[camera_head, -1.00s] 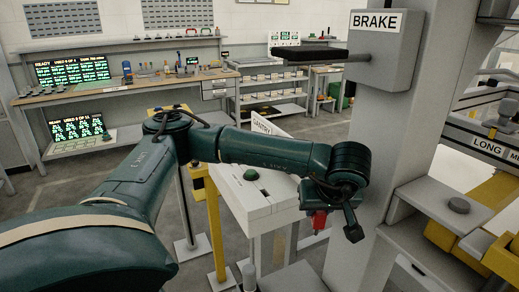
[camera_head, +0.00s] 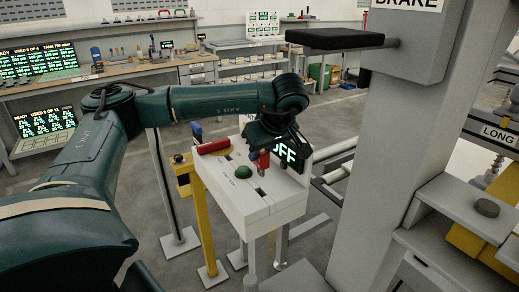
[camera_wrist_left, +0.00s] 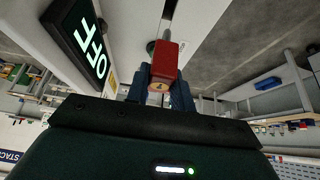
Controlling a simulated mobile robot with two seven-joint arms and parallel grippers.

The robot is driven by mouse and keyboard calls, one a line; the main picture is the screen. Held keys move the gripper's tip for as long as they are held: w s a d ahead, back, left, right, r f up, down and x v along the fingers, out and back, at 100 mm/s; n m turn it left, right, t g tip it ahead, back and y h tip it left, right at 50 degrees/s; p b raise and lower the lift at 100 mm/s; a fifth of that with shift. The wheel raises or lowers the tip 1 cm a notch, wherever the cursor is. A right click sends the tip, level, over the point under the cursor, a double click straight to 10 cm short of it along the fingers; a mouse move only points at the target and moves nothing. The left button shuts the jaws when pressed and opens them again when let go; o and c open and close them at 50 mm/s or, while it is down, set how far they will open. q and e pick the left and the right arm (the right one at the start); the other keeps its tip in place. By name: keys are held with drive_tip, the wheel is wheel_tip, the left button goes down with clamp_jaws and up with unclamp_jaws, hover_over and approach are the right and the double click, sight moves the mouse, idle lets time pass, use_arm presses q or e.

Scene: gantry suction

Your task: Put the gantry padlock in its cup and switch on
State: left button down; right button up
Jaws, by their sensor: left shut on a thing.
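The red padlock (camera_head: 263,160) is held in my left gripper (camera_head: 261,168), above the far right part of the white gantry console (camera_head: 250,212). In the left wrist view the red padlock (camera_wrist_left: 164,64) sits between two blue fingers (camera_wrist_left: 161,88) that close on it. A green button (camera_head: 243,172) is on the console top, left of and nearer than the padlock. A dark display (camera_head: 290,155), partly hidden behind my gripper, reads OFF; it also shows in the wrist view (camera_wrist_left: 88,42). I cannot make out the cup. My right gripper is not in view.
A grey column (camera_head: 385,170) with a BRAKE box (camera_head: 407,40) and a black padded arm (camera_head: 335,39) rises at right. Workbenches stand behind.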

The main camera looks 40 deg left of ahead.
sight(261, 165)
use_arm(q)
drive_tip(key=shift+f+b, duration=0.85)
drive_tip(key=shift+f, duration=0.55)
drive_tip(key=shift+f+b, duration=0.35)
drive_tip(key=shift+f, duration=0.2)
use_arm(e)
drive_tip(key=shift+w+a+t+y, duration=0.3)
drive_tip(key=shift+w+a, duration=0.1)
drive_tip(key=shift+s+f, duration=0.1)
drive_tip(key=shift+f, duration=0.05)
